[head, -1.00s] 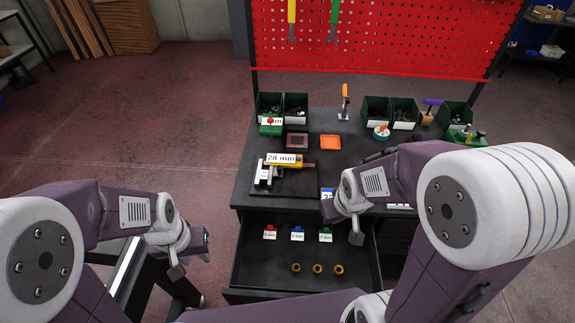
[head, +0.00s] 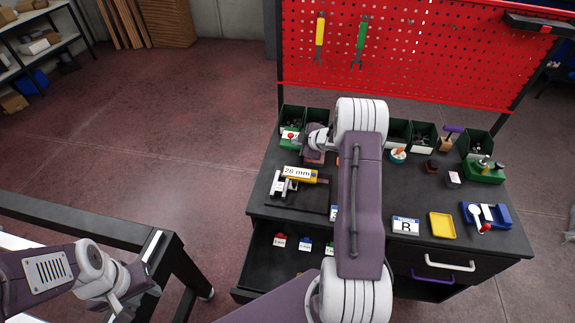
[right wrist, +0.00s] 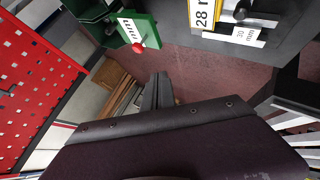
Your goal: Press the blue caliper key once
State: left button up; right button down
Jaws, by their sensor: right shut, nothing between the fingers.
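A small blue key (head: 305,246) with a white label lies in the open drawer, between a red key (head: 280,239) and a partly covered green key (head: 329,248). A caliper with a yellow "28 mm" display (head: 299,174) lies on the tabletop. It also shows in the right wrist view (right wrist: 203,14). My right gripper is shut and empty, beyond the caliper near a green block with a red button (head: 290,138); its fingers show in the right wrist view (right wrist: 158,92). My left gripper (head: 122,302) is at lower left, away from the table; its jaws are unclear.
My right arm covers the middle of the tabletop and part of the drawer (head: 256,262). Green bins (head: 397,132) line the back below a red pegboard (head: 420,60). A yellow tray (head: 442,224) and a blue holder (head: 486,215) sit at right.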

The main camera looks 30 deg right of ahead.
jog(key=m+p, duration=0.2)
send_over(314, 175)
notch_tip(314, 175, down, 4)
jog(key=shift+s+d+g+h+b, duration=0.15)
jog(key=shift+s+g+h+b, duration=0.15)
jog(key=shift+g+h, duration=0.1)
jog(key=shift+f, duration=0.15)
notch_tip(314, 175, down, 8)
jog(key=b, duration=0.7)
jog(key=shift+b, duration=0.35)
jog(key=shift+f+b, duration=0.3)
jog(key=shift+f, duration=0.05)
dwell(0.5)
jog(key=shift+f, duration=0.35)
